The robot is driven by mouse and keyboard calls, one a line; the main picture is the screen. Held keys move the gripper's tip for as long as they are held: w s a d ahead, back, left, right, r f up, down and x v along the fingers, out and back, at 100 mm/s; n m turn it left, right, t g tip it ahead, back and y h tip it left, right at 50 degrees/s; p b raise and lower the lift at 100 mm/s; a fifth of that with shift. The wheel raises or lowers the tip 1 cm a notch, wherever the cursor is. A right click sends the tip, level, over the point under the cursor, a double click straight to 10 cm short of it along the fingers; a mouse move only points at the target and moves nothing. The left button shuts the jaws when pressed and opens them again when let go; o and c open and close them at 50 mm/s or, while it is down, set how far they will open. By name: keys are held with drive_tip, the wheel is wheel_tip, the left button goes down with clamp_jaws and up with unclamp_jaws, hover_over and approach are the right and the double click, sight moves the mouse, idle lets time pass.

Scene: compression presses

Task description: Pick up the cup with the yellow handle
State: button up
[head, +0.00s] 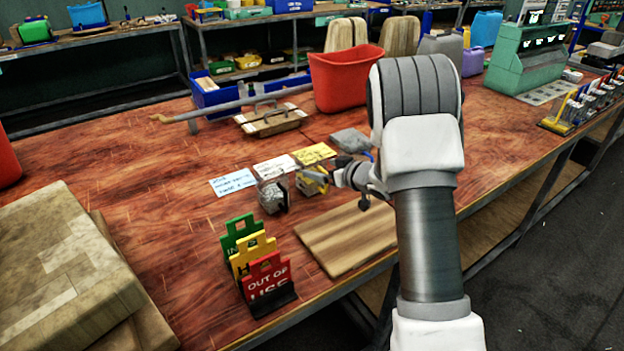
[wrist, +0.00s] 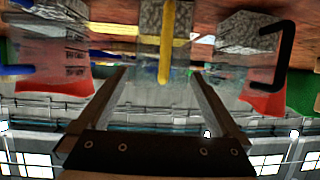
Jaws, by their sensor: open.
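The cup with the yellow handle (head: 309,184) stands on the wooden bench in the head view, partly hidden by my gripper (head: 322,177). In the wrist view, the yellow-handled cup (wrist: 150,18) is at top centre, with its handle facing me. My gripper (wrist: 158,74) is open, and the yellow handle lines up between its fingers. I see nothing held. Whether the fingers touch the handle, I cannot tell. A similar cup with a black handle (head: 272,195) stands to its left in the head view and on the right in the wrist view (wrist: 245,38).
A third cup (wrist: 50,45) is on the left in the wrist view, with a blue handle. White, yellow and blue cards lie behind the cups. A red bin (head: 340,80) stands farther back.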

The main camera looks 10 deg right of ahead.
sight(304, 152)
drive_tip(key=x, duration=0.4)
drive_tip(key=shift+a+b, duration=0.15)
drive_tip(key=shift+b, duration=0.25)
drive_tip(key=shift+w+a+f, duration=0.25)
drive_tip(key=shift+w, duration=0.35)
drive_tip(key=c, duration=1.2)
drive_tip(key=shift+r, duration=0.3)
drive_tip(key=shift+r+p, duration=0.5)
drive_tip(key=shift+r, duration=1.2)
drive_tip(key=shift+s+d+r, duration=0.1)
drive_tip(key=shift+r, duration=0.1)
drive_tip(key=shift+w+d+r+p+v, duration=0.15)
drive_tip(key=shift+r+p+v, duration=0.15)
drive_tip(key=shift+v, duration=1.9)
drive_tip(key=shift+w+d+r+p+v, duration=0.15)
drive_tip(key=shift+p+v, duration=0.25)
drive_tip(key=shift+v, duration=1.75)
drive_tip(key=shift+w+d+r+p+v, duration=0.1)
drive_tip(key=shift+w+r+p+v, duration=0.2)
drive_tip(key=shift+v, duration=1.9)
